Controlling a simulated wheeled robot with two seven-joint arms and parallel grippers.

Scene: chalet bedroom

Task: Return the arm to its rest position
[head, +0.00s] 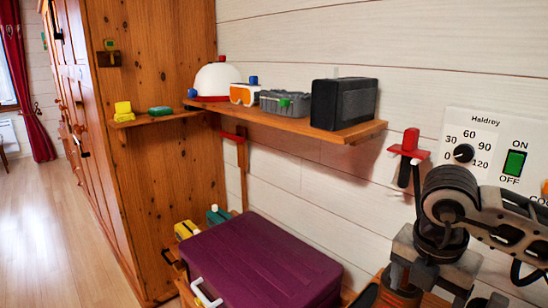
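My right arm (455,205) comes in at the right edge, in front of the wall panel. It is bent, with its dark joint up and grey metal parts hanging down toward the bottom edge. I cannot make out the fingertips of my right gripper, so its opening and anything held in it are unclear. My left arm and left gripper are not in view.
A purple-lidded box (262,265) stands below. A control panel (484,155) is close to my arm. Floor (55,235) at left is clear.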

